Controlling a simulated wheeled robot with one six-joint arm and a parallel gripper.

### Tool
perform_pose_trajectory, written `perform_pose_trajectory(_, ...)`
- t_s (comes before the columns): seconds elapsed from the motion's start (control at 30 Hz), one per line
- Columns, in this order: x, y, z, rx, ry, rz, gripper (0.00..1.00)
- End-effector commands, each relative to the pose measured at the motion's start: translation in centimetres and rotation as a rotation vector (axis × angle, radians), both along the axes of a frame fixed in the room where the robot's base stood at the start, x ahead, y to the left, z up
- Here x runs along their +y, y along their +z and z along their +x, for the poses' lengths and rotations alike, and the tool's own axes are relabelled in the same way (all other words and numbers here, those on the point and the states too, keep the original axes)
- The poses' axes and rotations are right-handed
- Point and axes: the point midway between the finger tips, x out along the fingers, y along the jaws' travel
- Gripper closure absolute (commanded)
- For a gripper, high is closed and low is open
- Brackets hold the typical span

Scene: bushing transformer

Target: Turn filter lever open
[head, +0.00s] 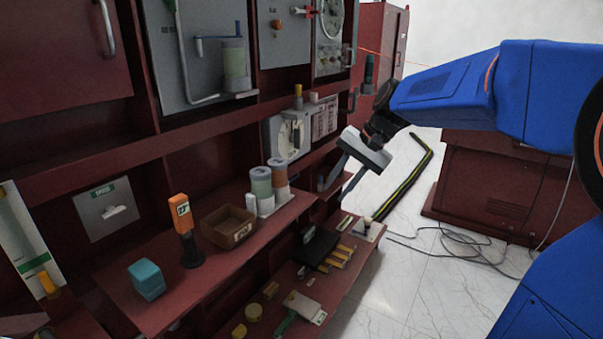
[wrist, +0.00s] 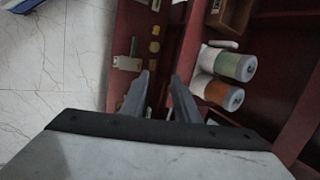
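A grey-green canister (head: 235,62) is mounted on the upper grey panel in the head view. The canister with the blue lever is not recognisable in the wrist view.
A brown box (head: 228,227), an orange tool (head: 182,215) and a teal block (head: 146,279) sit there too. Cables (head: 462,250) lie on the floor.

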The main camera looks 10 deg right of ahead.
Motion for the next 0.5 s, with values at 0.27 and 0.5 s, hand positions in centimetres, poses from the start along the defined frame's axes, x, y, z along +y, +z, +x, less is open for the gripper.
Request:
perform_pose_trajectory(0.27, -0.2, 0.0, 9.1, 0.107, -0.131, 0.172, 0.72)
perform_pose_trajectory(0.5, -0.9, -0.7, 16.7, 0.199, -0.235, 0.321, 0.72)
